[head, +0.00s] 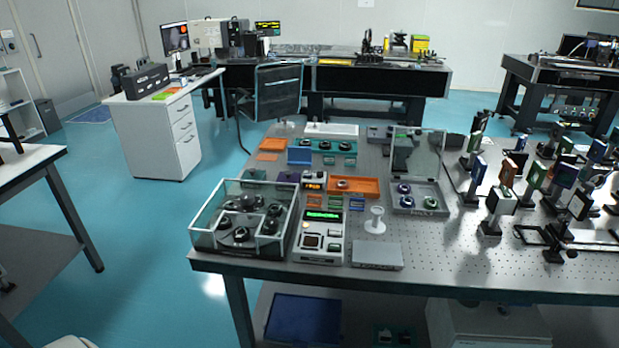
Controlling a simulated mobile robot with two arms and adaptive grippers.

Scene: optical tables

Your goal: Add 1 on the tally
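No object is clearly marked as the tally. A pale box-shaped device (320,238) with a lit green display and dark buttons stands near the front edge of the optical table (450,265). The text on both displays is too small to read. Neither of my grippers is in the head view.
A clear-walled case (243,217) with several dark round parts stands left of the green-display device. A white stand (375,221) and a flat grey box (377,254) are to its right. An orange tray (354,187) lies behind. Optic mounts (497,207) crowd the right side.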

